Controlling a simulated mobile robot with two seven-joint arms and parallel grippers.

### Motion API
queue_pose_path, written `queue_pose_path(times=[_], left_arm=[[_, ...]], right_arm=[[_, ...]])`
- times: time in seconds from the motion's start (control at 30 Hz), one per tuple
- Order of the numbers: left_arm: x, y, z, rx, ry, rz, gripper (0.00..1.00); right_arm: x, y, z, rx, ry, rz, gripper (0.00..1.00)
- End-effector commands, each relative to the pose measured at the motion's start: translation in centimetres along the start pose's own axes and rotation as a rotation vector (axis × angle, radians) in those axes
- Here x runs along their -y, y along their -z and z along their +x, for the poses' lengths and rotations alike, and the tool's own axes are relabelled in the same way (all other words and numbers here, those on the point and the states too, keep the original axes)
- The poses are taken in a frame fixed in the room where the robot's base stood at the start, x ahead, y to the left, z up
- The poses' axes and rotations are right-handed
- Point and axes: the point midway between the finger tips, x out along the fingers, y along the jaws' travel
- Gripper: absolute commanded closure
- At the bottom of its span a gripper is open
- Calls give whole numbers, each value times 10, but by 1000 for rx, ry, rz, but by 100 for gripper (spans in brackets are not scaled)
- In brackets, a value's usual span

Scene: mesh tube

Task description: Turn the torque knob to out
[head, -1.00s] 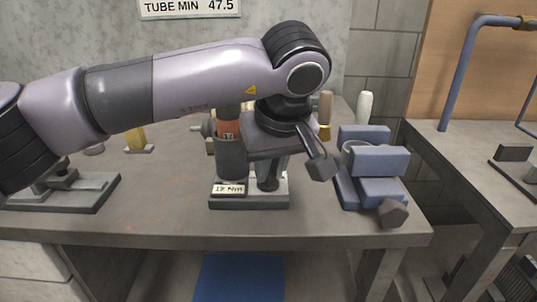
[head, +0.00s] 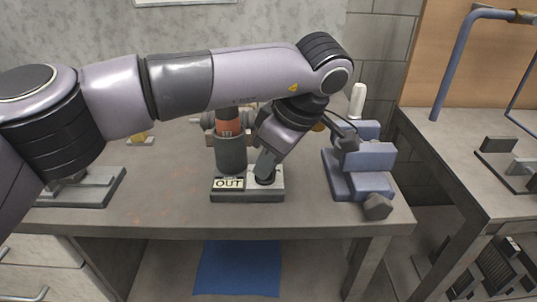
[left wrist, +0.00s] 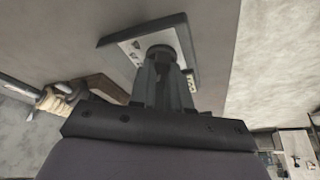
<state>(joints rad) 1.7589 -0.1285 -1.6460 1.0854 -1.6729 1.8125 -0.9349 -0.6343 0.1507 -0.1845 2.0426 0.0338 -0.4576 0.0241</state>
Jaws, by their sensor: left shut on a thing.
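The torque tester's grey base (head: 232,197) stands near the table's front edge. Its label plate (head: 228,184) reads OUT. The dark torque knob (head: 265,181) sits on the base to the right of the plate. My left gripper (head: 267,168) reaches down from above and is shut on the knob. In the left wrist view the fingers (left wrist: 161,75) close around the round dark knob (left wrist: 160,50), and the base plate (left wrist: 182,40) with small marks lies beyond. The fingers partly hide the knob. My right gripper is not in view.
A dark cylinder with an orange band (head: 229,130) stands behind the label plate. A blue vise (head: 370,160) is close on the right, with a white-topped bottle (head: 357,100) behind it. Another grey fixture (head: 95,188) lies at left. The tabletop between is clear.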

Motion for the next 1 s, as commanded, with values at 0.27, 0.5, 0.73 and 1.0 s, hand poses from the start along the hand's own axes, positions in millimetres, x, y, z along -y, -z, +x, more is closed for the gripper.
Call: queue_pose_path(times=[0.27, 0.5, 0.73, 1.0], left_arm=[[0, 1, 0, 0, 9, -26, 100], [0, 1, 0, 0, 9, -26, 100], [0, 0, 0, 0, 9, -25, 57], [-1, 0, -7, 0, 7, -23, 57]], right_arm=[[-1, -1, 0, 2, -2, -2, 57], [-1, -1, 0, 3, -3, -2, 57], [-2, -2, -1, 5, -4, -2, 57], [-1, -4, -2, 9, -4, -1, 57]])
